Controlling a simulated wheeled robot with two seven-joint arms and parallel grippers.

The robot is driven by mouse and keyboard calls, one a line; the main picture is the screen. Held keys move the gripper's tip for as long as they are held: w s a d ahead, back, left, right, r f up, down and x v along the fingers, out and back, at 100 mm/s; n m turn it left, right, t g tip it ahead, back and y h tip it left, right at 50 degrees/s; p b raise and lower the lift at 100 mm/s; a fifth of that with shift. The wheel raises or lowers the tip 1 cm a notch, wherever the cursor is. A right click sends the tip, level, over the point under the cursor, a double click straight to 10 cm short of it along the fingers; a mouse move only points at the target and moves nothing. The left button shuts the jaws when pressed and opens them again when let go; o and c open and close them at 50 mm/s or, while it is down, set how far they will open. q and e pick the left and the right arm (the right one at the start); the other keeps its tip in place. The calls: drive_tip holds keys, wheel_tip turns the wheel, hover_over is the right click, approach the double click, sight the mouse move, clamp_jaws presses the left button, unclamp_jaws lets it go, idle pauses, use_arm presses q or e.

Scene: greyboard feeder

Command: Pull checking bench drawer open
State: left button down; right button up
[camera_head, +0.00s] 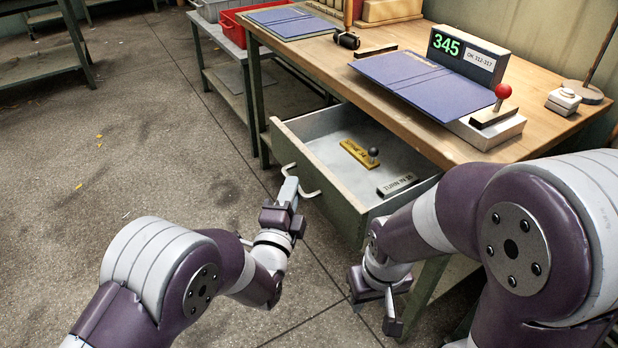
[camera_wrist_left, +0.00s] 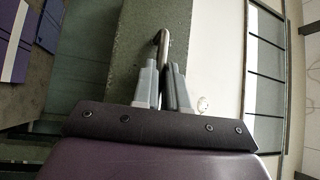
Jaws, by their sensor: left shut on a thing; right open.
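The checking bench (camera_head: 440,135) has a wooden top, and its green-fronted drawer (camera_head: 316,190) stands pulled well out. My left gripper (camera_head: 290,186) is shut on the drawer's metal handle (camera_head: 311,193). In the left wrist view the handle (camera_wrist_left: 162,42) runs between the fingers (camera_wrist_left: 165,85), in front of the green drawer front (camera_wrist_left: 110,60). My right gripper (camera_head: 391,322) is open, low beside the bench and apart from the drawer; its fingers are partly hidden.
On the bench are a display reading 345 (camera_head: 467,57), blue folders (camera_head: 410,80), and a red-knobbed lever (camera_head: 502,92). A red bin (camera_head: 234,22) stands on a low table behind.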

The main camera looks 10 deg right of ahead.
use_arm(q)
drive_tip(key=shift+s+a+p, duration=0.15)
drive_tip(key=shift+s+a, duration=0.1)
drive_tip(key=shift+a, duration=0.5)
drive_tip(key=shift+s+a+p, duration=0.1)
drive_tip(key=shift+s+a, duration=0.2)
drive_tip(key=shift+a, duration=0.4)
drive_tip(key=shift+s+a+p, duration=0.15)
drive_tip(key=shift+s+a, duration=0.1)
drive_tip(key=shift+a, duration=0.5)
drive_tip(key=c, duration=1.2)
unclamp_jaws()
drive_tip(key=shift+o, duration=0.2)
drive_tip(key=p+v, duration=0.2)
drive_tip(key=v, duration=1)
drive_tip(key=shift+s+a+p, duration=0.2)
drive_tip(key=shift+s+p, duration=0.1)
drive_tip(key=shift+s, duration=0.05)
drive_tip(key=shift+w, duration=0.1)
